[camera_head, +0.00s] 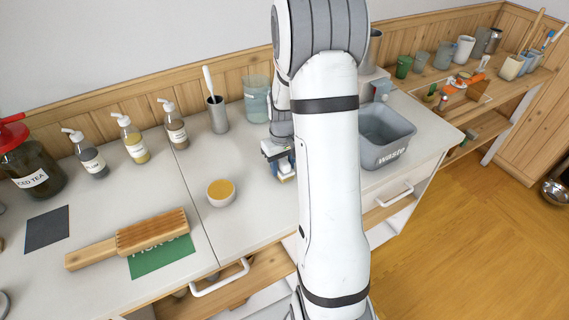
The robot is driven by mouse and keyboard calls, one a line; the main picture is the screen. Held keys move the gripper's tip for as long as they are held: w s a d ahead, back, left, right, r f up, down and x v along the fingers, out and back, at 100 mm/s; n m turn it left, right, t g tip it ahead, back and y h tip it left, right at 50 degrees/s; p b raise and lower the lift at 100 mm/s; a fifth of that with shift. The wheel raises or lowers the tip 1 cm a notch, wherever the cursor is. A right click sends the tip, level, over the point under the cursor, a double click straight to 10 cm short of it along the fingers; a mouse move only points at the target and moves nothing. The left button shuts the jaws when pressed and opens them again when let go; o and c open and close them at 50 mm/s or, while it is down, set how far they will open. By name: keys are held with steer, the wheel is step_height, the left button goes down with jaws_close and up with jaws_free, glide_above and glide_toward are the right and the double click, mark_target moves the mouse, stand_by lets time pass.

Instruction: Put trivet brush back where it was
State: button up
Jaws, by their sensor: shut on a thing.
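A wooden brush (150,236) with a handle and a ridged block lies on the left worktop, its block partly over a green mat with lettering (160,259). My gripper (284,170) is at the middle of the worktop, right of the brush and apart from it. It points down, low over the white surface. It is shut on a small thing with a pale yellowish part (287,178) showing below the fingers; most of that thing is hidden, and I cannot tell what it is. My arm hides much of the worktop behind it.
A small bowl with orange content (221,192) stands left of my gripper. Behind are several pump bottles (133,140), a grey cup with a brush (217,115) and a glass jar (256,98). A dark mat (47,229) lies far left.

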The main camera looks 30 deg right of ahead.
mark_target(283, 160)
steer(key=shift+f, duration=0.1)
steer(key=shift+f, duration=0.15)
steer(key=o, duration=0.9)
steer(key=shift+o, duration=0.2)
step_height(283, 160, up, 12)
steer(key=shift+f+b, duration=0.1)
steer(key=shift+b, duration=0.2)
steer(key=s+a+r+t, duration=0.1)
steer(key=s+a+r, duration=0.2)
steer(key=s+a, duration=0.4)
steer(key=s+a+r+t, duration=0.2)
steer(key=s+a+r, duration=0.2)
steer(key=s, duration=0.8)
steer(key=a, duration=0.2)
steer(key=shift+s+a, duration=0.25)
steer(key=shift+a, duration=0.1)
